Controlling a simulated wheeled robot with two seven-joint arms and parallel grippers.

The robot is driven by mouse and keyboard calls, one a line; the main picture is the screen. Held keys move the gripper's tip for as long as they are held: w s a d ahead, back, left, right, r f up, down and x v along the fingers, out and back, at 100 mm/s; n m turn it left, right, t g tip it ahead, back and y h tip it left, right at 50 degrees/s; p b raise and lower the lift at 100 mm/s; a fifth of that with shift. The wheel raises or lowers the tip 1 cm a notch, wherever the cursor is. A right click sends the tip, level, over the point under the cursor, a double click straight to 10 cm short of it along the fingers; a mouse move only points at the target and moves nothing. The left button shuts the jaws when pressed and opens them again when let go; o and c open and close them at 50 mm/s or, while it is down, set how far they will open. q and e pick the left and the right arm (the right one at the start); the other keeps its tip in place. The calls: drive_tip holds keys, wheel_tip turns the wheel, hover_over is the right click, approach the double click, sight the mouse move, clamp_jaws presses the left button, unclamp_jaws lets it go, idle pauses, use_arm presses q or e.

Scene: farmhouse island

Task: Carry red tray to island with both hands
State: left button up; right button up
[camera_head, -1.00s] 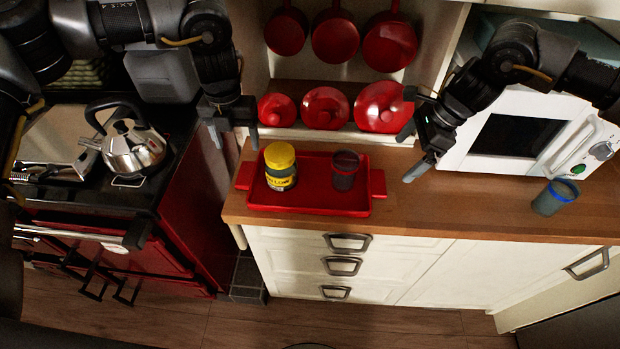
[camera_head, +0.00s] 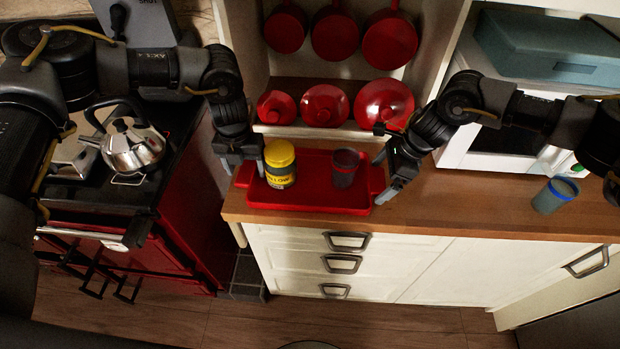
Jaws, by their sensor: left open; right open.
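The red tray (camera_head: 312,198) lies flat on the wooden counter (camera_head: 470,208). A yellow-lidded jar (camera_head: 280,165) stands on its left part and a dark cup (camera_head: 345,168) on its right part. My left gripper (camera_head: 244,172) is open at the tray's left handle, with its fingers pointing down. My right gripper (camera_head: 384,182) is open at the tray's right handle, tilted down and to the left. I cannot tell whether the fingers touch the handles. The handles are partly hidden behind the fingers.
A blue-rimmed cup (camera_head: 555,195) stands on the counter at right, before the white microwave (camera_head: 505,150). Red pots (camera_head: 325,105) sit on a shelf behind the tray, with red pans (camera_head: 335,35) hanging above. A kettle (camera_head: 133,145) is on the stove at left.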

use_arm(q)
drive_tip(key=shift+f, duration=0.1)
use_arm(e)
drive_tip(key=shift+f, duration=0.1)
use_arm(q)
drive_tip(key=c, duration=1.1)
use_arm(e)
drive_tip(key=c, duration=1.1)
use_arm(q)
drive_tip(key=shift+c, duration=0.8)
drive_tip(key=shift+w, duration=0.1)
use_arm(e)
drive_tip(key=shift+w, duration=0.1)
use_arm(q)
drive_tip(key=shift+r+p, duration=0.6)
use_arm(e)
drive_tip(key=shift+r, duration=0.6)
use_arm(q)
wheel_tip(320, 180, up, 4)
drive_tip(key=p, duration=0.4)
use_arm(e)
wheel_tip(320, 180, up, 4)
